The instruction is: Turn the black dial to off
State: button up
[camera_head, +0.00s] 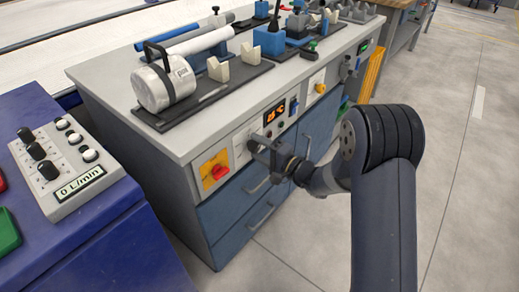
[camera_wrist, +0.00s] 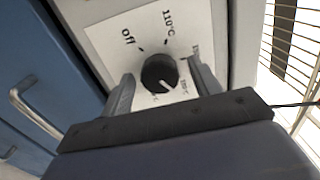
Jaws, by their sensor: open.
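The black dial (camera_wrist: 160,73) is round and sits on a white label plate (camera_wrist: 105,32) in the wrist view. "Off" is printed at its upper left, "110°C" at its upper right, and more markings, partly unreadable, to its right and below. A short white mark shows on the dial's lower part, away from "Off". My gripper (camera_wrist: 162,88) is open, with one finger on each side of the dial. I cannot tell whether the fingers touch it. In the head view my gripper (camera_head: 262,143) is at the bench's front panel and hides the dial.
A red and yellow switch (camera_head: 214,170) is left of my gripper on the panel. A lit orange display (camera_head: 274,113) is just above. Blue drawers (camera_head: 237,204) with handles lie below. A blue console (camera_head: 85,235) stands at left. The floor at right is clear.

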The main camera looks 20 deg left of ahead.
jog(key=shift+c, duration=0.3)
jog(key=c, duration=0.9)
